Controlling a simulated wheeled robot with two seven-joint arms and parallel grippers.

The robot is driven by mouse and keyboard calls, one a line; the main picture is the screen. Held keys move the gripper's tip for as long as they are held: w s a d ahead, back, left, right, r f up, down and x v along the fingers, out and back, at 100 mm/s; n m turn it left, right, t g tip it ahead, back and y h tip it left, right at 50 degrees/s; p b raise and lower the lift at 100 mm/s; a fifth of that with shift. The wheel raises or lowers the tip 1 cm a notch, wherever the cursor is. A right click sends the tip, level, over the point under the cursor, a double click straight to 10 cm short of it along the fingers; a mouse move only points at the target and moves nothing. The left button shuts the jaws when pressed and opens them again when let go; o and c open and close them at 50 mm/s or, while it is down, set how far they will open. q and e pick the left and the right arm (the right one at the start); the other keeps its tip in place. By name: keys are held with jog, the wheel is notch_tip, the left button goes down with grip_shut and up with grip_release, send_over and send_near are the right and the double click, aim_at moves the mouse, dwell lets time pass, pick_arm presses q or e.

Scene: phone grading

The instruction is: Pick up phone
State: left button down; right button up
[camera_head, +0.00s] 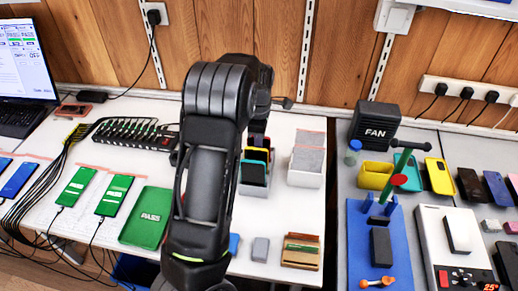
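Several phones are in view. Two with green PASS screens (77,187) lie on the left of the white table, cabled, with blue-screened ones (19,179) at the far left. Dark and coloured phones stand in a holder (254,190) in the middle. A dark phone (381,247) lies on a blue mat (359,222), and another (457,235) lies on a white heating plate (436,251). My arm, apparently the left, rises from the bottom and bends over the holder. Its gripper (257,139) is mostly hidden behind the arm, above the holder's phones. My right gripper is out of view.
A green PASS tray (146,217) lies left of my arm. A white bin of grey sleeves (307,165) stands right of the holder. A black fan (374,124), a yellow bin (374,176) and more phones (438,176) are at the right. Wooden wall behind.

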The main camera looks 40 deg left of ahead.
pick_arm(q)
notch_tip(320, 180, up, 10)
jog(key=shift+b, duration=0.55)
dwell(0.4)
